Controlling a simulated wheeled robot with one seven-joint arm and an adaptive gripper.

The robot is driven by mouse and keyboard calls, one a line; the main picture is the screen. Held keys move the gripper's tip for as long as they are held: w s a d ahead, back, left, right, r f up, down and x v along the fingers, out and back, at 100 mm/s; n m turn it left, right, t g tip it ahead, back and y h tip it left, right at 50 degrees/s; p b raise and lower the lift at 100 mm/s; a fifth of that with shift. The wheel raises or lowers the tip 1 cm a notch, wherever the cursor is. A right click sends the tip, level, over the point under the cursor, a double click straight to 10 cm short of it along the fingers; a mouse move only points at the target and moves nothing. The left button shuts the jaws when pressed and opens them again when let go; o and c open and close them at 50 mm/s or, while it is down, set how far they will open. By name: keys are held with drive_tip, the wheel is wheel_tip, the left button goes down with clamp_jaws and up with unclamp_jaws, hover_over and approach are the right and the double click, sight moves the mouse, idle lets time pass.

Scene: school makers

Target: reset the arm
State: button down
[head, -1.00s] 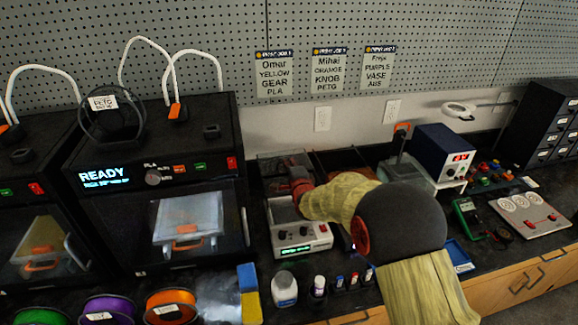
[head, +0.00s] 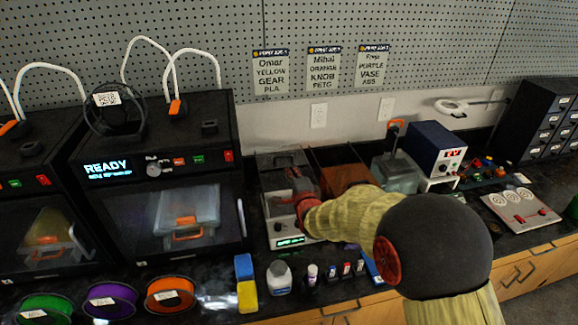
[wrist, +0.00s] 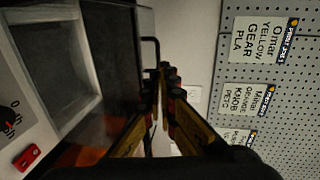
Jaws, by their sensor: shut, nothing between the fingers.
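My gripper (wrist: 163,72) is shut and empty in the wrist view, with its black and yellow fingers together. In the head view, my gripper (head: 296,186) is small and dark at the end of my yellow arm. It is over the white bench unit with a green display (head: 290,241) and partly hides it. I cannot tell from these frames whether it touches the unit. A white-framed unit with a red switch (wrist: 27,157) is at the left of the wrist view.
A 3D printer marked READY (head: 160,190) stands to the left. Spools (head: 170,295), a yellow and blue block (head: 246,283) and small bottles line the front edge. A blue power supply (head: 436,147) and a black drawer cabinet (head: 545,125) are to the right. A pegboard wall (head: 400,45) is behind.

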drive_tip(key=s+d+r+n+g+h, duration=0.15)
drive_tip(key=s+d+r+n, duration=0.3)
drive_tip(key=s+d, duration=0.45)
drive_tip(key=s+d+r+n+g+h, duration=0.1)
drive_tip(key=s+d+r+n+g, duration=0.2)
drive_tip(key=s+d+r, duration=0.55)
drive_tip(key=s+d+f+n+g, duration=0.1)
drive_tip(key=s+n, duration=0.1)
drive_tip(key=s, duration=0.7)
drive_tip(key=s+d+f+n+g+h, duration=0.1)
drive_tip(key=s+d+n+g, duration=0.1)
drive_tip(key=s, duration=0.8)
drive_tip(key=s+d+f+n+g+h, duration=0.1)
drive_tip(key=s+d+f+n+g, duration=0.1)
drive_tip(key=s, duration=0.7)
drive_tip(key=shift+s+d+n, duration=0.15)
drive_tip(key=shift+s+n, duration=0.2)
drive_tip(key=shift+n, duration=0.3)
